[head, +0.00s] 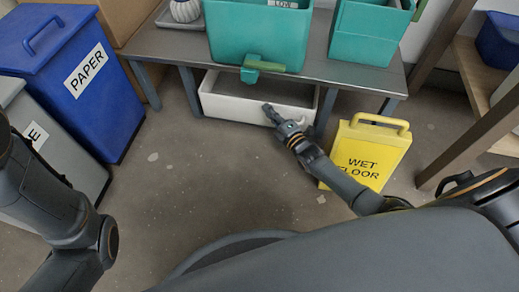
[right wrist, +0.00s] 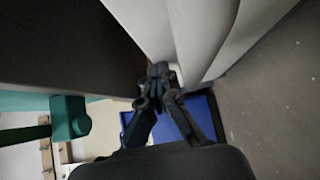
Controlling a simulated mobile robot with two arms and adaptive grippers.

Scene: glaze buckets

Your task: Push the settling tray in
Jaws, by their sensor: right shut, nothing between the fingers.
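The settling tray, a white open tray (head: 228,108), sits on the floor under the grey bench, its front wall facing me near the bench's front edge. My right gripper (head: 267,107) is shut and empty, its tips at the right part of that front wall. In the right wrist view the shut fingertips (right wrist: 160,68) meet in front of the tray's pale wall (right wrist: 200,30); I cannot tell whether they touch it. My left arm shows at the left edge of the head view, but its gripper is not in view.
The grey bench (head: 330,72) carries teal buckets (head: 258,30), one with a green tap (head: 262,66) overhanging the tray. A yellow wet floor sign (head: 368,155) stands right of my right arm. A blue paper bin (head: 75,85) stands left. The middle floor is clear.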

